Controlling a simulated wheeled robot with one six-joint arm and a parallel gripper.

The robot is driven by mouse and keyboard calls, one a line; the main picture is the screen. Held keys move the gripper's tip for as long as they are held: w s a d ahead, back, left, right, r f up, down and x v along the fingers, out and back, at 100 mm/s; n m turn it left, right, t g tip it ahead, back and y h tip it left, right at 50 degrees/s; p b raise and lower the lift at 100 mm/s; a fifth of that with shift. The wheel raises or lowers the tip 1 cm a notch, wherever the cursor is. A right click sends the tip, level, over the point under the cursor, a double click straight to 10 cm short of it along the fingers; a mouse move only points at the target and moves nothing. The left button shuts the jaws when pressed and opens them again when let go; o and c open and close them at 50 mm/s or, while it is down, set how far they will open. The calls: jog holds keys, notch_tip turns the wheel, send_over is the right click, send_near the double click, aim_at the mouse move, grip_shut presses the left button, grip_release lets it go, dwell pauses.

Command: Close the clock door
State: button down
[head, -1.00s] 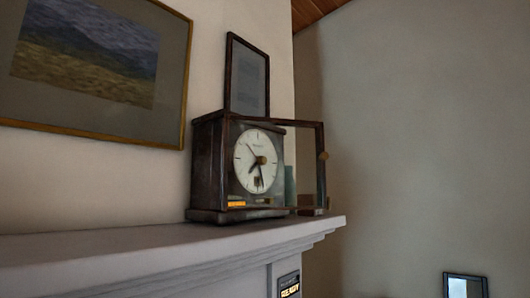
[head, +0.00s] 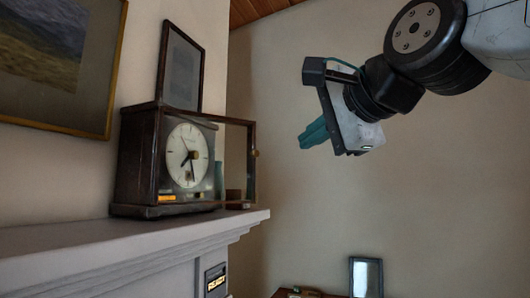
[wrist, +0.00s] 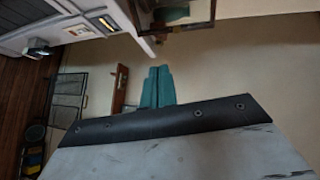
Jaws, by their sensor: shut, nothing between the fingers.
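The clock (head: 165,160) is a dark box with a white round dial, standing on the mantel shelf in the head view. Its glass door (head: 237,165) is a thin dark frame with a small round knob at its right edge. The door stands open, swung out to the right past the clock body. My gripper (head: 303,140) has teal fingers. It is shut and empty, raised in the air to the right of the door and apart from it. In the wrist view the fingers (wrist: 157,78) lie together, and part of the clock shows at the top edge.
The grey mantel shelf (head: 120,235) ends just right of the clock. A small framed picture (head: 181,68) stands behind the clock, and a large gold-framed painting (head: 60,60) hangs at left. A teal object and a brown block show behind the door. Open air lies between door and gripper.

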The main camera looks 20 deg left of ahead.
jog(key=a+r, duration=0.1)
send_near(256, 156)
jog(key=x, duration=0.6)
jog(key=shift+w+a+f, duration=0.1)
jog(key=shift+w+a, duration=0.05)
jog(key=shift+w, duration=0.05)
jog(key=shift+a+y, duration=0.1)
jog(key=shift+y, duration=0.2)
